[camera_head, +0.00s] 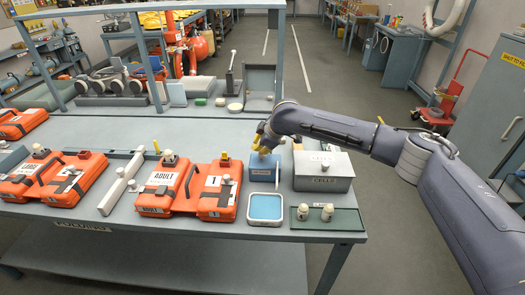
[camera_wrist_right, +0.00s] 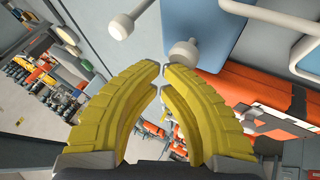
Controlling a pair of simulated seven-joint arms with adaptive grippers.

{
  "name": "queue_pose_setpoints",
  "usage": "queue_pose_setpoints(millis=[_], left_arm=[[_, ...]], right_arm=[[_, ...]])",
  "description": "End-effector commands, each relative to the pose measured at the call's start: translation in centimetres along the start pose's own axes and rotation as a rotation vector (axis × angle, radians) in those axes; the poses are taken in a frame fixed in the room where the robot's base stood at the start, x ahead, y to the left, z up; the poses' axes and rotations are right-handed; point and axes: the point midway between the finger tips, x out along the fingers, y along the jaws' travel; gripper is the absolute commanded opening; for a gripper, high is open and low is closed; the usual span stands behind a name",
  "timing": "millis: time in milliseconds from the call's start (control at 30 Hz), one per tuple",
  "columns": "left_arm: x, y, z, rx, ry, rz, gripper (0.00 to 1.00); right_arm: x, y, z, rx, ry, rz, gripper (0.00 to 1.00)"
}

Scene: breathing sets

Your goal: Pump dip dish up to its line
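The dip dish (camera_head: 250,219) is a square, pale-rimmed tray at the front of the bench, with flat blue liquid in it. I cannot make out its line. A blue box-like container (camera_head: 260,175) stands just behind it, probably the pump. My right gripper (camera_head: 262,149) is over the top of this container. In the right wrist view my gripper's yellow fingers (camera_wrist_right: 161,77) curve in until their tips nearly meet, with nothing seen between them. A pale round knob (camera_wrist_right: 185,52) shows just beyond the tips, before a blue surface. I cannot tell whether they touch it. My left gripper is out of view.
A grey lidded box (camera_head: 323,178) stands right of the blue container. A green tray (camera_head: 340,219) with two small pale bottles lies in front of it. Orange cases (camera_head: 165,192) fill the bench to the left. A grey open box (camera_head: 260,88) stands behind.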

Motion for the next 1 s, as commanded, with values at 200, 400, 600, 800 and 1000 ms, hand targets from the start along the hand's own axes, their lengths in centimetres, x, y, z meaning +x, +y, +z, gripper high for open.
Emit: queue_pose_setpoints(millis=[200, 400, 600, 800, 1000], left_arm=[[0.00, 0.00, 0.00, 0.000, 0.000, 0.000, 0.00], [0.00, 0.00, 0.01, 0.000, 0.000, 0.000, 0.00], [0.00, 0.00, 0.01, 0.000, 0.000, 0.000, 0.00], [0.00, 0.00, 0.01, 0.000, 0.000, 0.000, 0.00], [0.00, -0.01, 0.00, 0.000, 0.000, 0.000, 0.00]], right_arm=[[0.30, -0.20, 0.26, 0.000, -0.003, -0.001, 0.00], [0.46, -0.29, 0.36, 0.000, -0.003, -0.001, 0.00], [0.46, -0.28, 0.37, 0.000, -0.004, -0.001, 0.00], [0.36, -0.23, 0.33, 0.000, -0.004, -0.002, 0.00], [-0.18, 0.08, 0.03, 0.000, -0.003, -0.002, 0.00]])
